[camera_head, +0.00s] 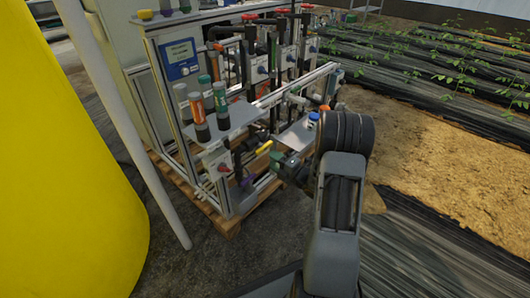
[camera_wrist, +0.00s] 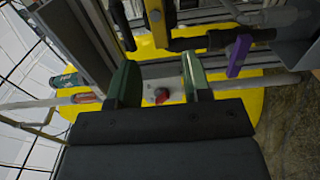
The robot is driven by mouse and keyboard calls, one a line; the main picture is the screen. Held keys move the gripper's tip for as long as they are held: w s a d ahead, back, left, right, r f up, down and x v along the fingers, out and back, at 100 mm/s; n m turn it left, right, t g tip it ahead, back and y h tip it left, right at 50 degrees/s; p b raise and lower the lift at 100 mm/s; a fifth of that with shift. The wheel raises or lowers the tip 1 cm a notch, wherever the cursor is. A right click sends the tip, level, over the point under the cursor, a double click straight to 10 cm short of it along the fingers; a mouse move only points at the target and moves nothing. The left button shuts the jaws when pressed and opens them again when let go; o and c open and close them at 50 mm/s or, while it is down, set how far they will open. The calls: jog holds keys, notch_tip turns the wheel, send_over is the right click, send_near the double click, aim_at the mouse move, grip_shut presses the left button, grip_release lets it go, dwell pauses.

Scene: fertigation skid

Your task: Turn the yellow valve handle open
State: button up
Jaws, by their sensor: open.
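The yellow valve handle (camera_head: 264,147) shows in the head view as a short slanted bar on the front of the skid, just up and left of my gripper (camera_head: 277,159). My gripper looks close to it, but I cannot tell whether they touch. In the wrist view my gripper (camera_wrist: 160,79) has its two green fingers spread, with nothing held between them. A red knob (camera_wrist: 161,95) on a pale plate shows beyond the gap.
A purple handle (camera_wrist: 239,54) hangs right of the fingers in the wrist view. The skid frame (camera_head: 231,188) stands on a wooden pallet (camera_head: 229,226). A shelf holds several bottles (camera_head: 220,103). A large yellow tank (camera_head: 60,170) and a white pole (camera_head: 150,170) stand left.

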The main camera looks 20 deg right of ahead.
jog(key=p+v, duration=0.1)
jog(key=v, duration=0.5)
dwell(0.5)
jog(key=w+a+r+m+g+h+p, duration=0.15)
jog(key=r+m+h+p, duration=0.3)
jog(key=r+p, duration=0.75)
jog(key=w+r+m+g+h+p, duration=0.3)
jog(key=r+m+p, duration=0.4)
jog(key=r, duration=0.9)
jog(key=s+a+r+m+g+p, duration=0.4)
jog(key=s+a+r+p, duration=0.3)
jog(key=s+r+p, duration=0.3)
jog(key=s+a+r+m+g+p, duration=0.4)
jog(key=s+a+r+m+p, duration=0.3)
jog(key=r, duration=0.7)
jog(key=s+p, duration=0.2)
jog(key=s, duration=0.2)
jog(key=shift+r+p, duration=0.25)
jog(key=shift+p, duration=0.15)
jog(key=shift+m, duration=0.25)
jog(key=shift+c, duration=0.2)
